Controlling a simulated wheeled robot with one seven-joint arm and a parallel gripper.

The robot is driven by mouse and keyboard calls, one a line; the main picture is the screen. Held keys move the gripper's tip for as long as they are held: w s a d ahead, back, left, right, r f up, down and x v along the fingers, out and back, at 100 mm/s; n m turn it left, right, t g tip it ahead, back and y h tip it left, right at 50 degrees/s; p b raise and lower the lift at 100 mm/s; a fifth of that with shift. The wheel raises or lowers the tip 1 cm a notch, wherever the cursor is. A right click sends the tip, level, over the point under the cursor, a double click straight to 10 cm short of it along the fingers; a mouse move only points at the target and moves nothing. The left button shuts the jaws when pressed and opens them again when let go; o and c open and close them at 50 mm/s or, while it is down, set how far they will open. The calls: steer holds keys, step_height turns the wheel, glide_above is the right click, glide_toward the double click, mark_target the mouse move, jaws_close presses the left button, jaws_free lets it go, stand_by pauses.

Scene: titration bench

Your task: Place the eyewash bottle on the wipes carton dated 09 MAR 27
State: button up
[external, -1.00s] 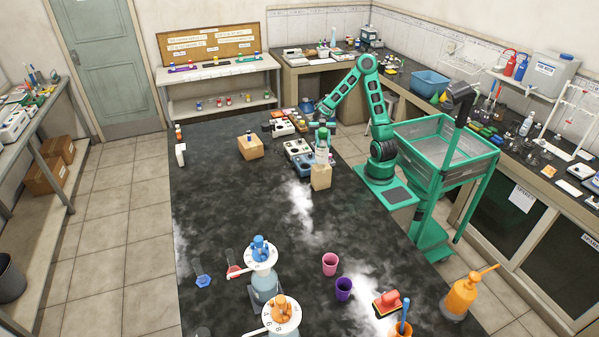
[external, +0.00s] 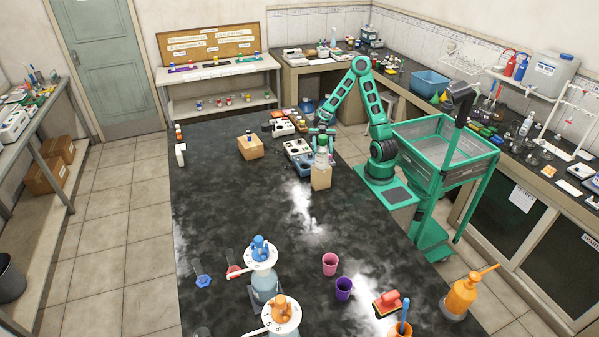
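A pale, translucent bottle, apparently the eyewash bottle (external: 321,157), stands upright on, or just over, a small tan carton (external: 320,179) on the dark bench. My gripper (external: 321,139) is at the top of this bottle, pointing down. Whether its fingers grip the bottle or stand apart from it is too small to tell. No date can be read on either carton.
The bench's middle left is clear.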

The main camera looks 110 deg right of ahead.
steer(key=v, duration=1.2)
stand_by(0.3)
